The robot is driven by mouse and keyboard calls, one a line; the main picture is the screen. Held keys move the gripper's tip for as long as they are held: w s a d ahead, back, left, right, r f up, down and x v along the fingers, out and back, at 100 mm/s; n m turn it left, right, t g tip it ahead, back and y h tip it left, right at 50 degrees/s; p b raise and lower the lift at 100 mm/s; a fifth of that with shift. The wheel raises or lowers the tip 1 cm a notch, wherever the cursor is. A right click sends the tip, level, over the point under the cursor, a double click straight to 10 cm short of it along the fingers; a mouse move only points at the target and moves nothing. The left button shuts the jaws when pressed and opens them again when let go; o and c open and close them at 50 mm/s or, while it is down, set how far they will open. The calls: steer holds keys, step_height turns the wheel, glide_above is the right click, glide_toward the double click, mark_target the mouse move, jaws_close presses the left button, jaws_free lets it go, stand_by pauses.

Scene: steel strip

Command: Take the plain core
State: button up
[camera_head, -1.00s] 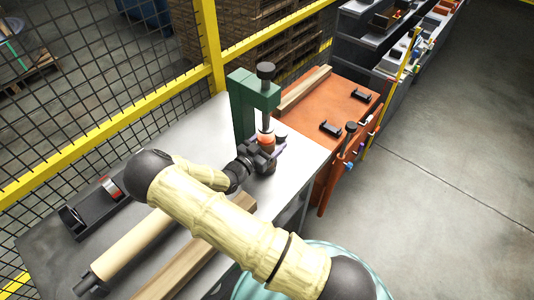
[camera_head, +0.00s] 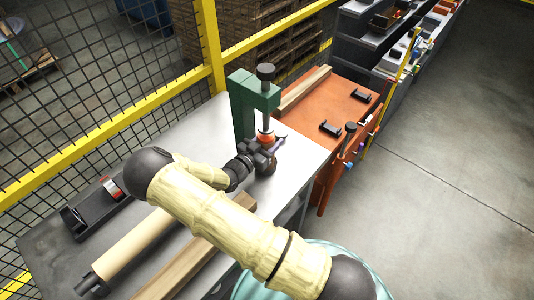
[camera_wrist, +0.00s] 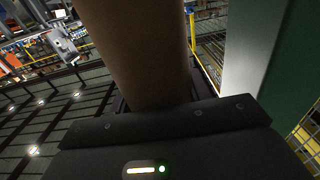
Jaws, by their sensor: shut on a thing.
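A plain brown cylinder, which looks like the core, fills the upper middle of the wrist view (camera_wrist: 140,45). My gripper (camera_wrist: 150,108) is shut on it, low in that view. In the head view my gripper (camera_head: 262,155) is at the green press (camera_head: 242,110), just below its ram and an orange-red part (camera_head: 266,137). The wrist and jaws hide most of the core there. I cannot tell whether the core touches the press or the table. The press's green side also shows at the right of the wrist view (camera_wrist: 297,70).
A beige roll (camera_head: 130,240) and a wooden bar (camera_head: 190,268) lie on the grey table (camera_head: 205,130). A black stand (camera_head: 95,212) is at the left. An orange bench (camera_head: 325,105) adjoins the table. Yellow-framed mesh fencing (camera_head: 110,125) runs behind. The floor at right is clear.

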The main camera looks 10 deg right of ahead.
steer(key=shift+r+p, duration=0.45)
steer(key=shift+r, duration=0.5)
steer(key=shift+s, duration=0.15)
steer(key=s, duration=1.1)
steer(key=shift+s, duration=0.35)
stand_by(1.0)
